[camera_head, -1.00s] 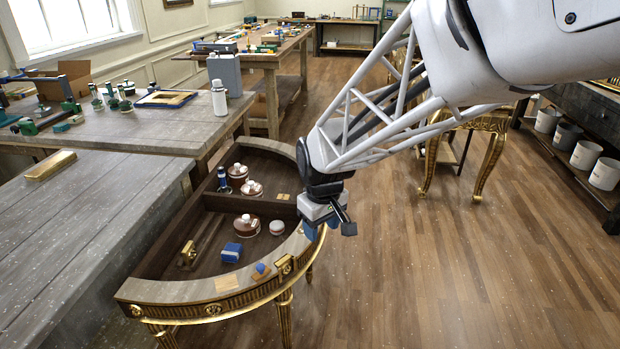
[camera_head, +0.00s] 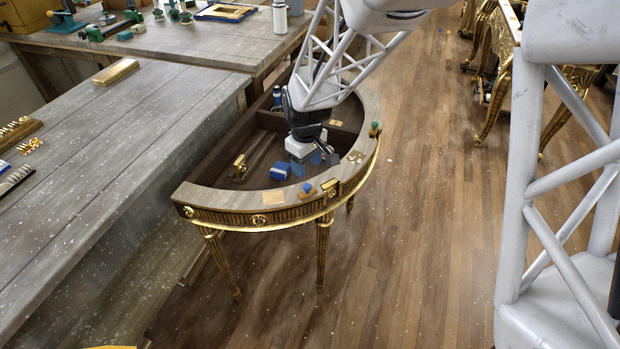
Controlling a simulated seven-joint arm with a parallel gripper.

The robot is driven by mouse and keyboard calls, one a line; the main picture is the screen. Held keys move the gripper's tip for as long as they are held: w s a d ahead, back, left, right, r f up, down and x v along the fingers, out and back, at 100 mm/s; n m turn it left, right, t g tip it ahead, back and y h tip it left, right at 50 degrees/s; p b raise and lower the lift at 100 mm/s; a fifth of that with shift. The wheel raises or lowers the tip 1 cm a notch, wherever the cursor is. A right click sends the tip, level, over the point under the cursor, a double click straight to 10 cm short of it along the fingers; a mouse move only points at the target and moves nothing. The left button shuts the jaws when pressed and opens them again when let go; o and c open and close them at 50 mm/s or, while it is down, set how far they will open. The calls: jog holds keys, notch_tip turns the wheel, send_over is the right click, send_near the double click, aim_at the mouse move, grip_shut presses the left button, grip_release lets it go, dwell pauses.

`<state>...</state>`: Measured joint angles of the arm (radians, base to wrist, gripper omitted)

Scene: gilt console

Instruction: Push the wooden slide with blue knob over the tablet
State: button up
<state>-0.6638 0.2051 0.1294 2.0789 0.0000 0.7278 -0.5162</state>
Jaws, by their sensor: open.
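The wooden slide with a blue knob (camera_head: 308,191) lies on the front rim of the half-round gilt console (camera_head: 235,197). A pale flat tablet (camera_head: 273,198) lies on the rim just left of it, apart from it. A small brass piece (camera_head: 331,187) stands on its right. My gripper (camera_head: 316,160) hangs above the console's open well, behind the slide and near the inner edge of the rim. Its blue-tipped fingers are apart, and it is not touching the slide. The arm hides part of the well.
A blue block (camera_head: 280,171) and a brass fitting (camera_head: 239,167) sit in the well. A green knob (camera_head: 375,128) and another pale tablet (camera_head: 355,157) are on the right rim. A grey bench (camera_head: 120,170) flanks the left; a white lattice structure (camera_head: 560,180) fills the right.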

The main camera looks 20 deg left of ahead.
aim_at(307, 186)
jog(key=shift+f, duration=0.1)
jog(key=shift+f, duration=3.8)
grip_shut()
